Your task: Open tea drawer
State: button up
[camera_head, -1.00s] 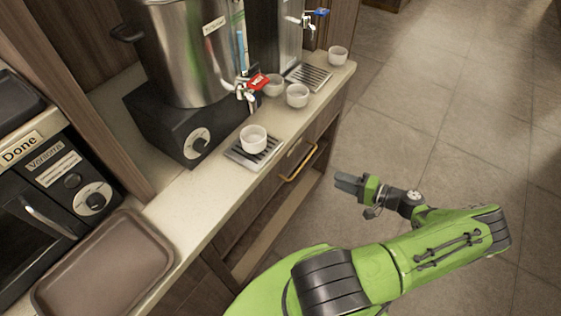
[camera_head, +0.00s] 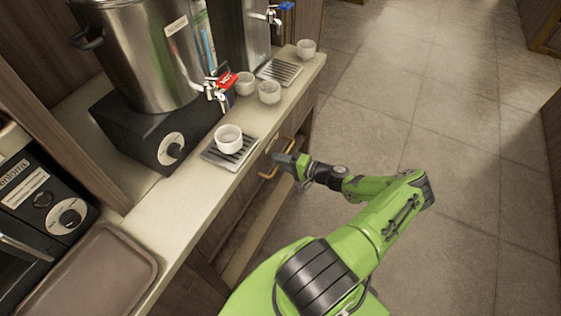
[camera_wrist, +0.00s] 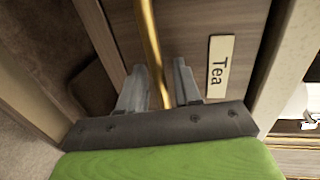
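The tea drawer's wooden front (camera_wrist: 188,28) fills the middle of the wrist view, with a "Tea" label (camera_wrist: 220,66) on it. Its long brass handle (camera_wrist: 151,45) runs between the two fingers of my gripper (camera_wrist: 157,82). The fingers are apart, with a gap on each side of the handle. In the head view my gripper (camera_head: 281,160) is at the drawer handle (camera_head: 267,176), below the counter edge, and covers part of it. The drawer looks closed.
The counter (camera_head: 180,199) above holds a metal urn (camera_head: 145,55), several white cups such as one on a drip tray (camera_head: 228,137), and a brown tray (camera_head: 95,275). Open tiled floor (camera_head: 450,130) lies to the right.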

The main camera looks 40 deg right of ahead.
grip_shut()
jog(key=shift+s, duration=0.1)
